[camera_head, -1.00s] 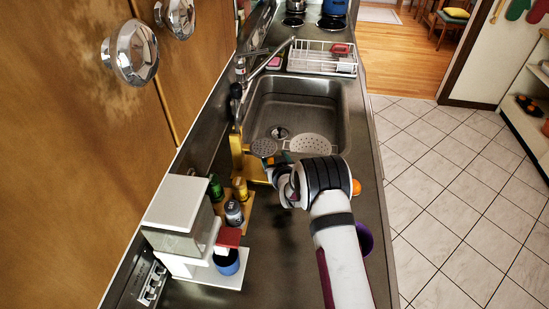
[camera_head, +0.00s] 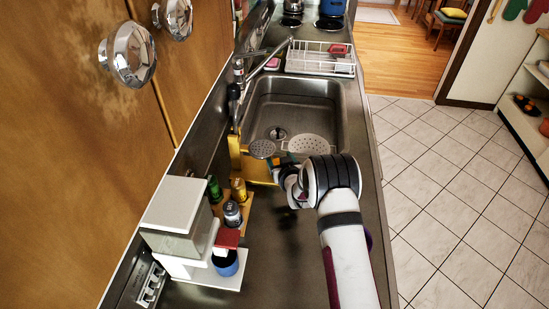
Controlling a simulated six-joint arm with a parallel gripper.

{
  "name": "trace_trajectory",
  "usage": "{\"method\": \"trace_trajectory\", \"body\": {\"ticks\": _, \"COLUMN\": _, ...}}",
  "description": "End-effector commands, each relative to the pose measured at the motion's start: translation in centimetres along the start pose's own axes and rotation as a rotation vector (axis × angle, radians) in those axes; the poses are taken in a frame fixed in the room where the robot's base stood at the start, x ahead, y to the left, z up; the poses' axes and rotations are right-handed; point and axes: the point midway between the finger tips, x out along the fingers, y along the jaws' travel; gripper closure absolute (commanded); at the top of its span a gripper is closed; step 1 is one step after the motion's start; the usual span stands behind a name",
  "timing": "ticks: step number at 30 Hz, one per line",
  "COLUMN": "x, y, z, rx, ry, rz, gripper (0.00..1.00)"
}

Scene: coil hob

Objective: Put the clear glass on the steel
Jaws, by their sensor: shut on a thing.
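My gripper (camera_head: 286,168) is at the near edge of the sink, beside the yellow board, and my wrist and arm cover much of it. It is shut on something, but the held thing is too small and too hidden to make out. I cannot pick out the clear glass anywhere in this view. The steel worktop (camera_head: 285,255) lies bare below and to the left of my arm.
The steel sink (camera_head: 315,108) is behind my gripper, with a perforated skimmer (camera_head: 312,144) at its near edge. A yellow board (camera_head: 256,171), small bottles (camera_head: 232,213) and a white coffee machine (camera_head: 182,212) stand left. A white dish rack (camera_head: 312,62) is beyond.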

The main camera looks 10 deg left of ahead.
Motion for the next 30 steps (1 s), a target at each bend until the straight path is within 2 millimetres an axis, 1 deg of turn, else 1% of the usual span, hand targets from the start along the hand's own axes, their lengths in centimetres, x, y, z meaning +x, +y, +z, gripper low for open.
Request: {"method": "trace_trajectory", "body": {"ticks": 30, "x": -2.3, "y": 6.7, "z": 0.9, "rx": 0.0, "ry": 0.002, "rz": 0.001, "gripper": 0.93}}
